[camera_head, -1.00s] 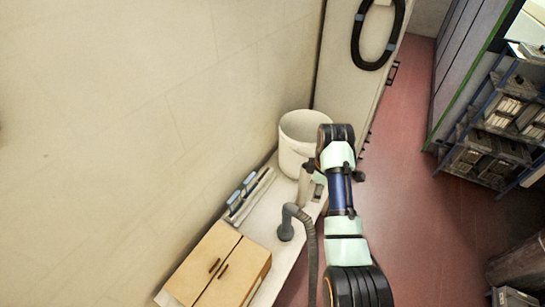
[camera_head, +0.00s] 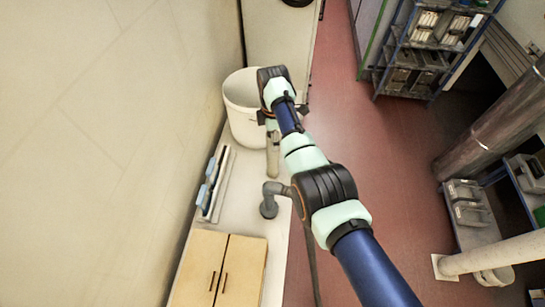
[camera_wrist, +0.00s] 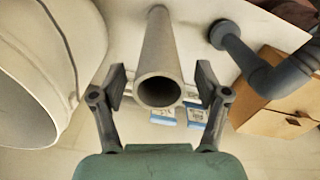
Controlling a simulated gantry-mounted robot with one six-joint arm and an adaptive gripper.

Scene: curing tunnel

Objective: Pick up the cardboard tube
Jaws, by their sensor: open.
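The cardboard tube is a hollow, pale grey-beige cylinder. In the wrist view the tube (camera_wrist: 159,50) runs away from the camera, with its open end towards me. My gripper (camera_wrist: 160,86) is open, with one finger on each side of the tube's near end and visible gaps between. In the head view the tube (camera_head: 273,160) appears to stand upright on the white counter (camera_head: 238,205), with its upper end hidden by my gripper.
A large white bucket (camera_head: 240,105) stands close beside the tube. A grey bent hose fitting (camera_head: 269,206) is on its other side. Blue-and-white items (camera_head: 209,185) lie along the wall, and a wooden cabinet (camera_head: 222,272) is at the near end. Red floor lies right of the counter.

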